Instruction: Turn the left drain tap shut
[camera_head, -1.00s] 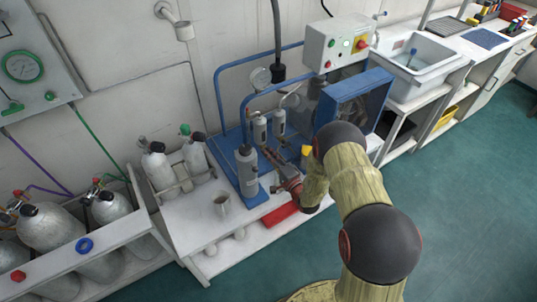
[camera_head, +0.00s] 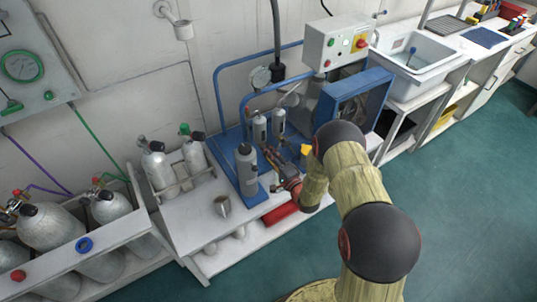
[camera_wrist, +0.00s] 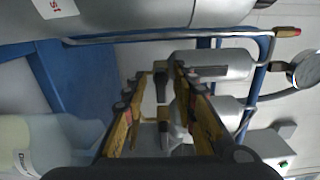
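My gripper (camera_head: 268,155) reaches in from the right, low in front of two small grey cylinders (camera_head: 259,128) (camera_head: 279,121) on the blue frame. In the wrist view the cylinders (camera_wrist: 207,66) lie sideways, and my gripper's yellow fingers (camera_wrist: 162,75) are apart. A dark piece with a pale fitting, apparently a drain tap (camera_wrist: 161,88), shows between the fingers near the end of the upper cylinder. Contact with it cannot be made out. In the head view the taps are too small to tell, so I cannot see how far the left one is turned.
A larger grey cylinder (camera_head: 246,170) stands close to the left of my gripper. A blue guard box (camera_head: 357,100) and a control box (camera_head: 338,42) are to the right.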

